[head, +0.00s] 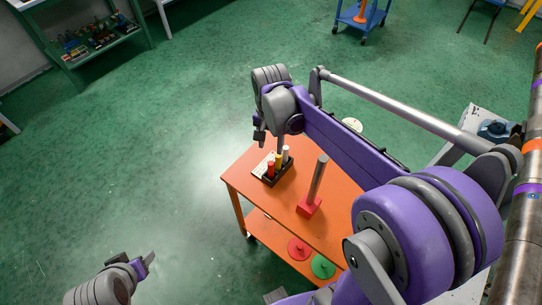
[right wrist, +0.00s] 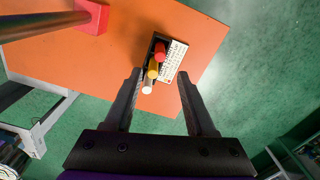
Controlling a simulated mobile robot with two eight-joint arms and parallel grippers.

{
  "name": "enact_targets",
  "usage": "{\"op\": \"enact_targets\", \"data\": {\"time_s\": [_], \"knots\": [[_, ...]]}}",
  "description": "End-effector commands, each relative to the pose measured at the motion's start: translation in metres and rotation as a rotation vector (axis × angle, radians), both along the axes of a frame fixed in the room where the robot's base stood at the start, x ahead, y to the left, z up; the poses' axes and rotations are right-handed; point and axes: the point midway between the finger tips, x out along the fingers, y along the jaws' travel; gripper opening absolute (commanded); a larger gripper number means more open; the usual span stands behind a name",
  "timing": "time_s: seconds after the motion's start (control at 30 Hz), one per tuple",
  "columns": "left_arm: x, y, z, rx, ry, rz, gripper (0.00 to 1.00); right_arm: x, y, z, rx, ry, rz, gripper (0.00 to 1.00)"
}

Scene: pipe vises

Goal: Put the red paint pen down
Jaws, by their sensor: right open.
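The red paint pen (head: 270,167) stands upright in a black holder (head: 264,180) on the orange cart top. It also shows in the right wrist view (right wrist: 160,49), beside a yellow pen (right wrist: 153,69) and a white pen (right wrist: 147,89) in the same row. My right gripper (head: 269,145) is above the holder, and its fingers (right wrist: 160,73) are spread apart in the right wrist view with nothing held. The pens show beyond and between the fingers. My left gripper (head: 146,262) is low at the left over the floor, away from the cart; its jaw opening is unclear.
A grey pipe (head: 318,178) stands upright in a red block (head: 309,207) right of the holder. A pale printed card (right wrist: 174,62) lies beside the holder. A red disc (head: 298,248) and a green disc (head: 323,266) lie on the cart's lower shelf. Floor left of the cart is clear.

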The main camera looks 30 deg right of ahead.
Motion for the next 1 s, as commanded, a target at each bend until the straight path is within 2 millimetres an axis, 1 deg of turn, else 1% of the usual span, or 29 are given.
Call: {"op": "enact_targets", "data": {"time_s": [0.13,0.27,0.4,0.5,0.6,0.77,1.0], "knots": [[0.000,0.000,0.000,0.000,0.000,0.000,0.59,-0.020,0.013,0.007,-0.012,-0.061,0.113,0.56],[0.000,0.000,0.000,0.000,0.000,0.000,0.59,-0.053,0.030,0.010,-0.046,-0.169,0.316,0.56],[0.000,0.000,0.000,0.000,0.000,0.000,0.59,-0.089,0.047,0.005,-0.105,-0.294,0.551,0.56],[0.000,0.000,0.000,0.000,0.000,0.000,0.59,-0.109,0.056,-0.002,-0.151,-0.367,0.692,0.56],[0.000,0.000,0.000,0.000,0.000,0.000,0.59,-0.123,0.062,-0.010,-0.192,-0.421,0.796,0.56],[0.000,0.000,0.000,0.000,0.000,0.000,0.59,-0.133,0.066,-0.016,-0.227,-0.463,0.878,0.56],[0.000,0.000,0.000,0.000,0.000,0.000,0.59,-0.133,0.066,-0.016,-0.232,-0.468,0.888,0.56]]}}
